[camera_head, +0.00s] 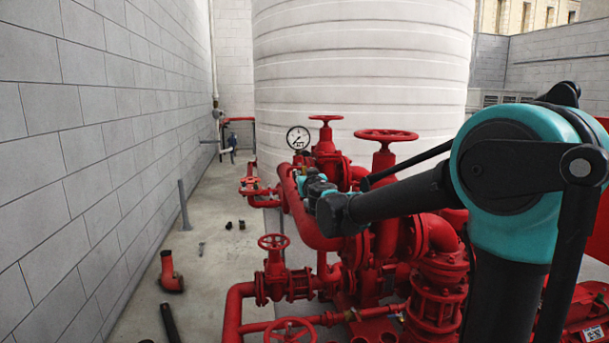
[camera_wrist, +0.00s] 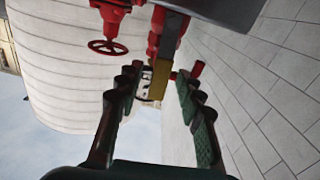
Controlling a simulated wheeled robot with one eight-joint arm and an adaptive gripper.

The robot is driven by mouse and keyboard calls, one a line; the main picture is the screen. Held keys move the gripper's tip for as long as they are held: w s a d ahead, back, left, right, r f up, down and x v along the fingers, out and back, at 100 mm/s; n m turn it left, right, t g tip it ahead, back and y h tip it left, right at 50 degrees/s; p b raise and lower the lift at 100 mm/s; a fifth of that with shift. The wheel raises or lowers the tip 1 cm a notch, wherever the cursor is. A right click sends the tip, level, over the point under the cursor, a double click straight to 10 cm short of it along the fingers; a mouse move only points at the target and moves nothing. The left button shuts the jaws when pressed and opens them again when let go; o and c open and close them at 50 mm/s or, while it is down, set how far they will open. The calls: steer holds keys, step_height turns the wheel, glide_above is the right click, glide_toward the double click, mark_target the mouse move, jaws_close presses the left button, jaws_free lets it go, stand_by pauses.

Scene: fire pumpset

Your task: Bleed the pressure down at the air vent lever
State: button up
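My gripper (camera_wrist: 157,76) is open in the wrist view, with its two dark ridged fingers apart. A short yellow piece (camera_wrist: 161,78), which looks like the air vent lever, shows between the fingertips. I cannot tell if either finger touches it. In the head view my gripper (camera_head: 304,171) is beside the red pipework, just below the round white pressure gauge (camera_head: 298,138). The arm and gripper hide the lever there. The gauge's needle is too small to read surely.
Red handwheels (camera_head: 386,135) and valves (camera_head: 275,242) crowd the space around my arm. A white tank (camera_head: 362,65) stands behind, and a grey block wall (camera_head: 95,130) runs along the left.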

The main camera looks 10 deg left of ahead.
steer(key=shift+w, duration=0.45)
jaws_close()
stand_by(0.3)
